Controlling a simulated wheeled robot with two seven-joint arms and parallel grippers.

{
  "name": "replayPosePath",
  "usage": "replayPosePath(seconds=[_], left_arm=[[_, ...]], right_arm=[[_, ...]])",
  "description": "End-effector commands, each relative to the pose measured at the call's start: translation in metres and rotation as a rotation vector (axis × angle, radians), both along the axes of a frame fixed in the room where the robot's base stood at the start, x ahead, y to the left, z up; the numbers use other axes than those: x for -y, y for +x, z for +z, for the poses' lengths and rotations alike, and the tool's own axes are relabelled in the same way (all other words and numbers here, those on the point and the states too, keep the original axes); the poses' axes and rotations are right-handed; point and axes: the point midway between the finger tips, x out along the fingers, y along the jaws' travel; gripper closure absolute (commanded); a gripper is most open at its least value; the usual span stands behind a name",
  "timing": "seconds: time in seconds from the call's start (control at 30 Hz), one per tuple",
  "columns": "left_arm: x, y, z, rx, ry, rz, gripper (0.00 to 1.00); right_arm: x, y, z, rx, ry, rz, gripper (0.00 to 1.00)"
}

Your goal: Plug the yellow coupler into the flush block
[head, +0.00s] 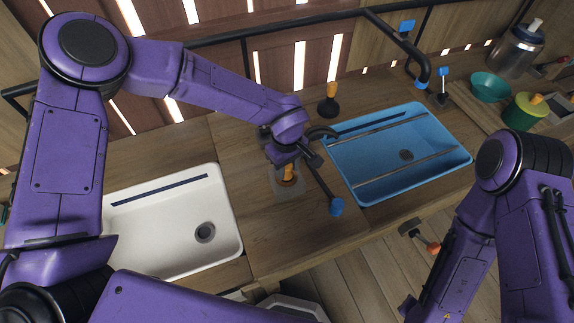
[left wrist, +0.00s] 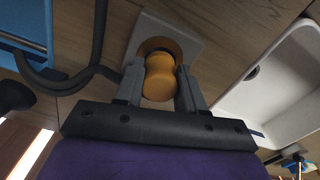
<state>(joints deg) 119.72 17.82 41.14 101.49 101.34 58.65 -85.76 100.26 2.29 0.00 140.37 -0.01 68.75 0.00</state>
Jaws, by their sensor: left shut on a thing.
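The yellow coupler (left wrist: 158,80) is orange-yellow, with a narrow waist. My left gripper (left wrist: 160,85) is shut on it, one finger on each side. In the head view the coupler (head: 288,172) shows just below my left gripper (head: 291,160). The flush block (left wrist: 190,38) is a pale square plate with a dark round opening; it also shows in the head view (head: 289,190), on the counter between the two sinks. The coupler's far end overlaps the opening, and its depth there is hidden. My right arm is at the right of the head view, but its gripper is out of sight.
A white sink (head: 150,240) lies left of the block and a blue sink (head: 385,178) lies right. A dark tap with a blue tip (head: 336,206) stands close beside my left gripper. A black-based, orange-topped object (head: 328,108) stands behind.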

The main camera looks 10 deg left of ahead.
Motion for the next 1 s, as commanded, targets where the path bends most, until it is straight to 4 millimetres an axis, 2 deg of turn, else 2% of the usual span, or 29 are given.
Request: replayPosePath(seconds=[0.97,1.0], left_arm=[[0.0,0.0,-0.014,0.0,0.0,-0.001,0.93],[0.0,0.0,-0.014,0.0,0.0,-0.001,0.58]], right_arm=[[0.0,0.0,-0.004,0.0,0.0,0.0,0.57],[0.0,0.0,-0.004,0.0,0.0,0.0,0.57]])
